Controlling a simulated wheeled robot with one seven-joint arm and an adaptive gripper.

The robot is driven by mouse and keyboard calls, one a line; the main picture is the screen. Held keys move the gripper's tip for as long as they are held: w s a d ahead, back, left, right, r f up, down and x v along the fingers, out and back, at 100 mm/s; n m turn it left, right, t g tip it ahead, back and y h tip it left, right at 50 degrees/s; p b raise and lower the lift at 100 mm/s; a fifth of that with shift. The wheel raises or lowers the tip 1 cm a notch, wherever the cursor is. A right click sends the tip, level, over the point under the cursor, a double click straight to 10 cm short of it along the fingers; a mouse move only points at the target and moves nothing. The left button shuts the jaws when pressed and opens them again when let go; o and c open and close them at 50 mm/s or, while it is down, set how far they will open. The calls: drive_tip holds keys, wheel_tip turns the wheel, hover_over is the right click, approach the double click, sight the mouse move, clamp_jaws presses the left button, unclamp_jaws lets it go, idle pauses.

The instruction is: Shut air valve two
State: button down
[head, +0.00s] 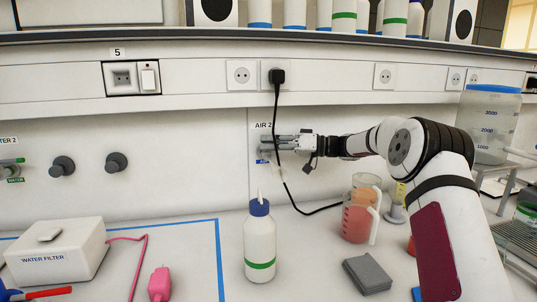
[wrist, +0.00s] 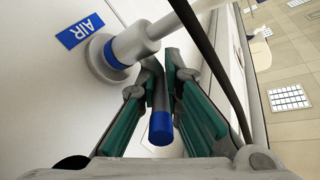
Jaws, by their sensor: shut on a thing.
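Air valve two is on the back wall under the AIR 2 label (head: 263,126), mostly hidden behind my gripper (head: 277,146) in the head view. In the wrist view the valve body (wrist: 140,42) is pale grey with a blue collar, beside a blue AIR tag (wrist: 80,31). Its grey handle has a blue end (wrist: 162,128) and lies between my fingers. My gripper (wrist: 162,72) is shut on this handle, with the green-padded fingers on either side of it.
A black power cable (head: 276,130) hangs from a socket right by my gripper, and also shows in the wrist view (wrist: 215,60). Below stand a white bottle with a green band (head: 260,245), a red-filled jug (head: 357,222) and a grey block (head: 368,274).

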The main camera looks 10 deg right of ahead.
drive_tip(key=shift+n+g+y+b, duration=0.4)
drive_tip(key=shift+n+g+b, duration=0.45)
drive_tip(key=shift+g, duration=0.25)
drive_tip(key=c, duration=1.7)
unclamp_jaws()
drive_tip(key=shift+r+m+t+p, duration=0.15)
drive_tip(key=shift+m+t+p, duration=0.35)
drive_tip(key=shift+p, duration=0.1)
